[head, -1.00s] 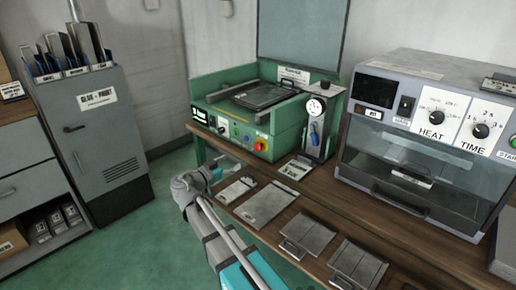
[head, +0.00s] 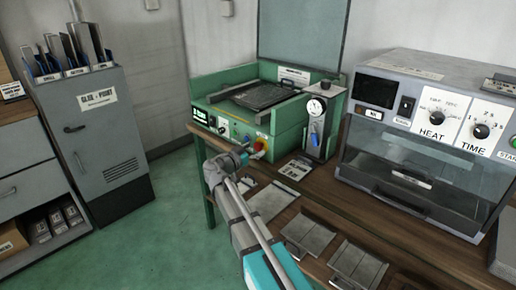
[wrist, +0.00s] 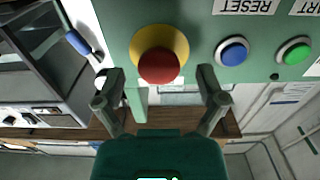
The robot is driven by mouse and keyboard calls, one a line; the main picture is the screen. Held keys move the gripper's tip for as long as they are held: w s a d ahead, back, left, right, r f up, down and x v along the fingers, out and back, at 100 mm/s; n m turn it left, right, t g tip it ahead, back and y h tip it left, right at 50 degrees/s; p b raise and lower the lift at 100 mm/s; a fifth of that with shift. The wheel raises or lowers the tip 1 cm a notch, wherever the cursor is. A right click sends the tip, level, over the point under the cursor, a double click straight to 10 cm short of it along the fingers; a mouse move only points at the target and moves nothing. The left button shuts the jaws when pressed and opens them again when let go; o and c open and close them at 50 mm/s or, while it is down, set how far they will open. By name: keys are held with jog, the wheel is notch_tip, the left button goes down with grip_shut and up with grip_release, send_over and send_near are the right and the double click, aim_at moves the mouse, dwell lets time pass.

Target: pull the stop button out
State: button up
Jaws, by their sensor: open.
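The stop button (wrist: 159,66) is a red mushroom cap on a yellow collar (wrist: 175,38), set in the pale green front panel. In the wrist view it sits just beyond and between the tips of my gripper (wrist: 162,82). The fingers are open, one on each side of the cap, and hold nothing. I cannot tell whether either finger touches it. In the head view my gripper (head: 250,153) is at the right part of the green machine's front (head: 223,133), next to the button, which it partly covers.
A blue button (wrist: 233,51) and a green button (wrist: 294,51) sit right of the red one in the wrist view, under upside-down labels. A gauge stand (head: 322,115) stands close right of the machine. Flat plates (head: 311,236) lie along the bench front.

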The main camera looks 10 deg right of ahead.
jog(key=shift+x, duration=0.95)
jog(key=c, duration=1.2)
jog(key=shift+v, duration=0.8)
jog(key=o, duration=1.2)
jog(key=v, duration=1.2)
jog(key=shift+d, duration=0.1)
